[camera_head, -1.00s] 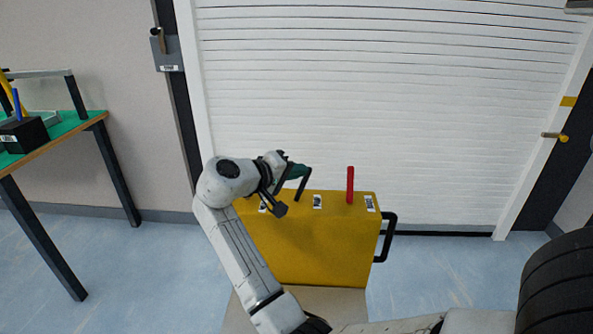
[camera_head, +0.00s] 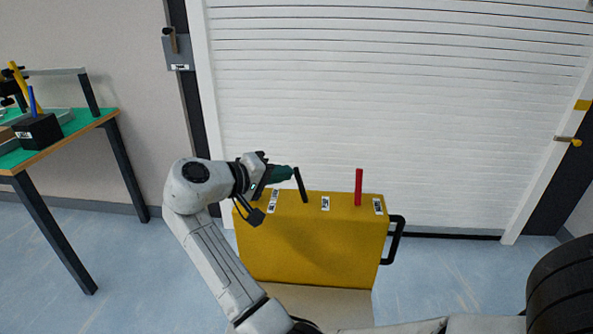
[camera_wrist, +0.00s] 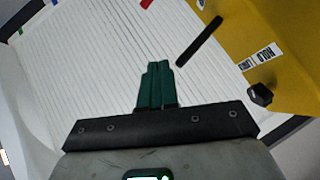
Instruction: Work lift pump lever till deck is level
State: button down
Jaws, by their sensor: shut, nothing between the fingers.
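A yellow box unit (camera_head: 310,245) stands in front of the shutter and carries two levers on top. The black lever (camera_head: 301,186) leans left at its top; the red lever (camera_head: 359,187) stands nearly upright to its right. Labels are too small to tell which is the pump lever. My gripper (camera_head: 290,173), with green fingers, is shut and empty just left of the black lever's top. In the wrist view the closed fingertips (camera_wrist: 158,66) sit apart from the black lever (camera_wrist: 199,42). The deck cannot be made out.
A black handle (camera_head: 398,240) sticks out from the unit's right side. A green-topped bench (camera_head: 85,119) with a black box (camera_head: 38,132) stands at left. The white shutter (camera_head: 400,110) fills the back. A black knob (camera_wrist: 260,95) shows on the unit in the wrist view.

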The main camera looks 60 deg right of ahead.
jog(key=shift+v, duration=1.4)
jog(key=s+a+f+n+t+y+p, duration=0.3)
jog(key=s+a+f+p, duration=0.1)
jog(key=f, duration=0.4)
jog(key=s+a+f+n+t+y+p, duration=0.2)
jog(key=s+a+f+t+y+p, duration=0.15)
jog(key=f, duration=0.45)
jog(key=s+a+f+n+y+p, duration=0.2)
jog(key=s+a+f+y+p, duration=0.2)
jog(key=s+a, duration=0.8)
jog(key=a+y, duration=0.2)
jog(key=a, duration=0.1)
jog(key=shift+s+n+y, duration=0.35)
jog(key=shift+s+n, duration=0.05)
